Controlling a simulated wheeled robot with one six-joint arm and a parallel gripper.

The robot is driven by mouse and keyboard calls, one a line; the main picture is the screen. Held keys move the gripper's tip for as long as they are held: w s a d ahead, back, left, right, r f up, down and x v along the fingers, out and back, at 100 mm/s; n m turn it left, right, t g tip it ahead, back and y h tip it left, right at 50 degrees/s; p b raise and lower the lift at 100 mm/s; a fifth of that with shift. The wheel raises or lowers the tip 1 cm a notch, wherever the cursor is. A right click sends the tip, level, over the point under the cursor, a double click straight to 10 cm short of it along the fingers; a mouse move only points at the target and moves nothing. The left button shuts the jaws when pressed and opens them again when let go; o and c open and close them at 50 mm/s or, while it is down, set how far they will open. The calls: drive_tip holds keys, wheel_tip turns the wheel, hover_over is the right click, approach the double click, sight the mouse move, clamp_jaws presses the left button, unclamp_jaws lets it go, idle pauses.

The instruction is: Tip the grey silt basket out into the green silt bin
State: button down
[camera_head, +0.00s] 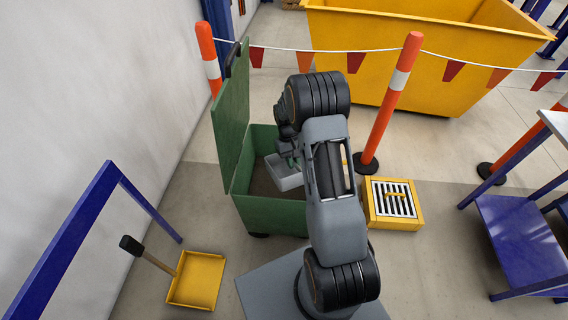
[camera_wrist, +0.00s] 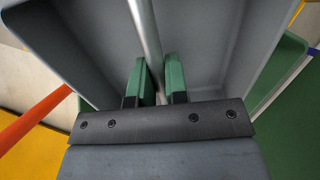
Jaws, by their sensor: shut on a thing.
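The green silt bin (camera_head: 270,214) stands on the floor with its lid (camera_head: 231,115) raised. The grey silt basket (camera_head: 284,176) is over or inside the bin's open top, partly hidden by my arm; its exact height is unclear. My gripper (camera_head: 290,156) is above the basket. In the wrist view my gripper (camera_wrist: 154,82) is shut on the basket's round grey bar handle (camera_wrist: 146,38). Smooth grey inner walls of the basket (camera_wrist: 85,45) show there, with no silt visible on them. A green bin edge (camera_wrist: 280,75) shows to the right.
A yellow-framed floor drain with a grate (camera_head: 394,199) lies right of the bin. Orange posts (camera_head: 392,100) carry a flag line behind it. A yellow skip (camera_head: 420,50) stands at the back. A yellow pan (camera_head: 197,280), blue frame (camera_head: 75,232) and blue bench (camera_head: 518,240) flank the area.

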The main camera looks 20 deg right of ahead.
drive_tip(key=shift+w+a+f+m+y+b, duration=0.1)
drive_tip(key=shift+w+f+m+y+b, duration=0.1)
drive_tip(key=shift+f+m, duration=0.3)
drive_tip(key=shift+w+a+f+m+y+b, duration=0.1)
drive_tip(key=shift+w+f+m+b, duration=0.05)
drive_tip(key=shift+f+m, duration=0.3)
drive_tip(key=shift+w+m+t+b, duration=0.1)
drive_tip(key=shift+m+t+b, duration=0.2)
drive_tip(key=shift+t, duration=0.3)
drive_tip(key=r+t+b, duration=0.1)
drive_tip(key=t+b, duration=0.1)
drive_tip(key=b, duration=0.1)
drive_tip(key=shift+a+r, duration=0.2)
drive_tip(key=shift+r+t+h+b, duration=0.5)
drive_tip(key=shift+t+b, duration=0.25)
drive_tip(key=shift+t, duration=0.15)
